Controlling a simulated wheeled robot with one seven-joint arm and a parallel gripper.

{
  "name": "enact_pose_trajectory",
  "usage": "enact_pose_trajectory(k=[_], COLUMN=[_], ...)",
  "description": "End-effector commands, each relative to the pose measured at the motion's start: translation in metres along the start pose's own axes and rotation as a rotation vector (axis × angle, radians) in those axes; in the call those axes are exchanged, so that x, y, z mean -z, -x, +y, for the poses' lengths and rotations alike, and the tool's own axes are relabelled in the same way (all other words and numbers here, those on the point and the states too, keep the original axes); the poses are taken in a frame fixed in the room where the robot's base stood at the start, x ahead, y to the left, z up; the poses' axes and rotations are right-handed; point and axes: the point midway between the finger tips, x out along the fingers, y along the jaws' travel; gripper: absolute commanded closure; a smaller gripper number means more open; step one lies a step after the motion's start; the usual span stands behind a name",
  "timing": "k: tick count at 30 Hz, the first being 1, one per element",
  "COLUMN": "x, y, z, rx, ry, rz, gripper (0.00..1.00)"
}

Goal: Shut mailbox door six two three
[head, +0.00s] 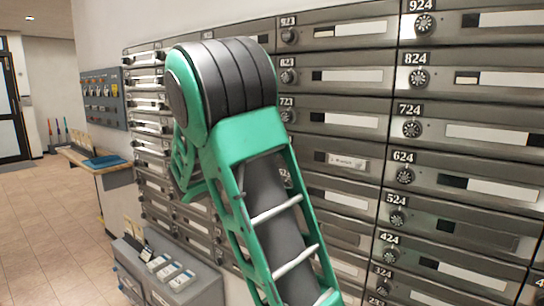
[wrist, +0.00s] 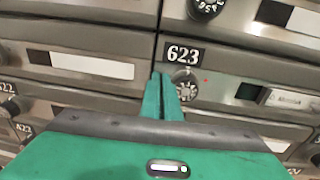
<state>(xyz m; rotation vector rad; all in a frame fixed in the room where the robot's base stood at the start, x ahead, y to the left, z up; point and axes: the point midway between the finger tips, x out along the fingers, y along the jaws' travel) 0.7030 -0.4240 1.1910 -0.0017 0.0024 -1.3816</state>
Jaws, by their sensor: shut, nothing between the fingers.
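Mailbox door 623 (wrist: 225,85) has a black number plate, a round dial (wrist: 184,85) and a name card at its right. In the wrist view it looks about level with its neighbours; a small gap cannot be ruled out. In the head view the door (head: 345,160) shows right of my arm, its number and dial mostly covered. My gripper (wrist: 163,76) is shut and empty. Its fingertips are at the left end of door 623, just left of the dial; whether they touch it I cannot tell. In the head view my arm hides the fingertips.
Rows of grey mailboxes surround it, with 723 (head: 345,120) above and 624 (head: 460,180) to the right, their dials sticking out. A low grey cabinet (head: 200,285) with small boxes stands at lower left. A counter (head: 85,160) is farther back. The tiled floor at left is clear.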

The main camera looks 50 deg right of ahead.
Motion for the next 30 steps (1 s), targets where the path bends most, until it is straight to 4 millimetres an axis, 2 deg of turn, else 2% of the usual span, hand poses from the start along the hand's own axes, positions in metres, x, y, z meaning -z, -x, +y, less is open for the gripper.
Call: enact_pose_trajectory(k=[3, 12, 16, 23, 30], x=[-0.001, -0.003, -0.003, -0.001, 0.0], y=[-0.003, -0.006, -0.001, 0.032, 0.083], z=[0.006, 0.003, 0.003, 0.006, 0.01], rx=[-0.011, -0.005, -0.004, -0.004, -0.005], ry=[-0.002, -0.006, -0.006, 0.0, 0.002], rz=[-0.001, -0.005, -0.005, -0.002, 0.0], gripper=[1.0, 1.0, 1.0, 1.0, 1.0])
